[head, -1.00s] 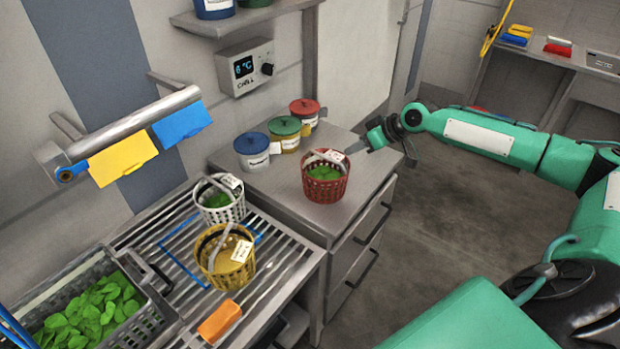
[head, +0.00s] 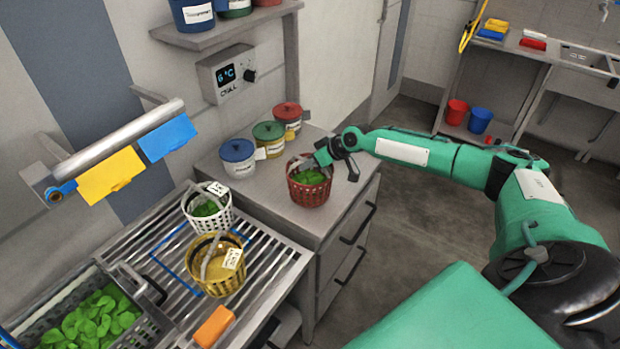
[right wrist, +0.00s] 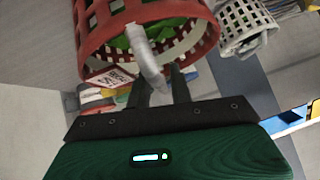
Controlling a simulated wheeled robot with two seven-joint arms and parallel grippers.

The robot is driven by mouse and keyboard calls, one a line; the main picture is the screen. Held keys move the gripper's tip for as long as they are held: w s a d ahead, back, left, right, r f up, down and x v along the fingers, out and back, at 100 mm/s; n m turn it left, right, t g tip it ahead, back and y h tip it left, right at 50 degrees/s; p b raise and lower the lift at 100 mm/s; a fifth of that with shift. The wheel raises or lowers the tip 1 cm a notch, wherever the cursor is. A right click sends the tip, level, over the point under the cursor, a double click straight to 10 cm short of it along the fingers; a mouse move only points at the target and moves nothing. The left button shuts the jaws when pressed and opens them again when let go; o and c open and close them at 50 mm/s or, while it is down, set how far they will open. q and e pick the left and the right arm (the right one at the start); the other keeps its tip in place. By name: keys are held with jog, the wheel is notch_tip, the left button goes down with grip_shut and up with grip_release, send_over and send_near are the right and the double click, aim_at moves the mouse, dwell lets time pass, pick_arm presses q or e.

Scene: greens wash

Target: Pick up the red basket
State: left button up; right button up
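The red basket (head: 309,194) stands upright on the grey counter with green leaves inside and a white tag on its handle. My right gripper (head: 318,160) is at the handle, above the basket's rim. In the right wrist view the red basket (right wrist: 90,40) fills the upper middle. There its grey handle runs down between the two dark fingers of my right gripper (right wrist: 160,88), which are close together on either side of it. The basket still appears to rest on the counter. My left gripper is not in view.
Blue (head: 238,158), green (head: 268,138) and red-lidded (head: 288,118) pots stand behind the basket. A white basket (head: 222,216) and a yellow basket (head: 222,278) stand on the slatted rack to the left. The counter's right edge is close to the red basket.

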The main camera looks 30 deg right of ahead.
jog(key=shift+x, duration=0.9)
jog(key=shift+f, duration=0.1)
jog(key=shift+s, duration=0.1)
grip_shut()
jog(key=shift+r, duration=0.25)
